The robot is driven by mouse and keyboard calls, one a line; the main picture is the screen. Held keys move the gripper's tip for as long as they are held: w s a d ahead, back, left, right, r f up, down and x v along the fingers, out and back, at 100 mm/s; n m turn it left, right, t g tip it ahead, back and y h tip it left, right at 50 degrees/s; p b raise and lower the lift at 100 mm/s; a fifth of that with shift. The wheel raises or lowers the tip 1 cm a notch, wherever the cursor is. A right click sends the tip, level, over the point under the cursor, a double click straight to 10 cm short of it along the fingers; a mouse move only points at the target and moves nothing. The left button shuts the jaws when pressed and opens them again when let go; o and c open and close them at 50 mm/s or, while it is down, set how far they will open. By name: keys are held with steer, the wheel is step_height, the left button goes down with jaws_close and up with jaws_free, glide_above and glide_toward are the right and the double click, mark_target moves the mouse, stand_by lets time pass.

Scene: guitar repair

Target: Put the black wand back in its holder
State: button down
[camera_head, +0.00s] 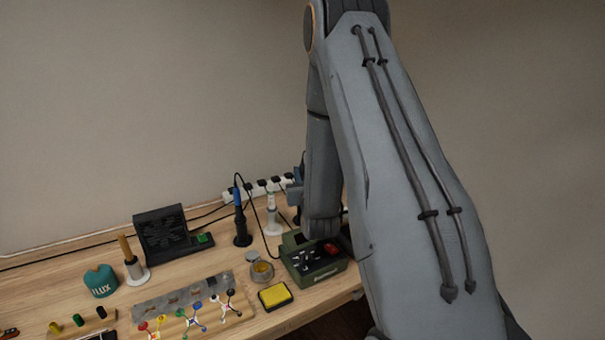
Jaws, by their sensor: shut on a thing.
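My gripper (296,192) shows only in part at the left side of my wrist, above the back of the bench. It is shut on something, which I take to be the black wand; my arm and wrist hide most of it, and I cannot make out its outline. A black stand (242,238) holds a blue-handled tool upright, left of my gripper. A white stand (272,226) with a pale upright piece is closer to my gripper. I cannot tell which stand is the wand's holder.
A green box (315,272) with knobs stands below my wrist. A black fan unit (160,235), a teal flux pot (101,281), a yellow sponge tray (274,296) and a white power strip (258,188) with cables crowd the wooden bench (205,265).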

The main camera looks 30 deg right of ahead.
steer(key=shift+f+b, duration=0.6)
steer(key=shift+f, duration=0.2)
steer(key=c, duration=0.8)
jaws_free()
steer(key=shift+c, duration=0.2)
steer(key=shift+r, duration=0.15)
steer(key=shift+r+p, duration=3.35)
steer(key=shift+r, duration=2.05)
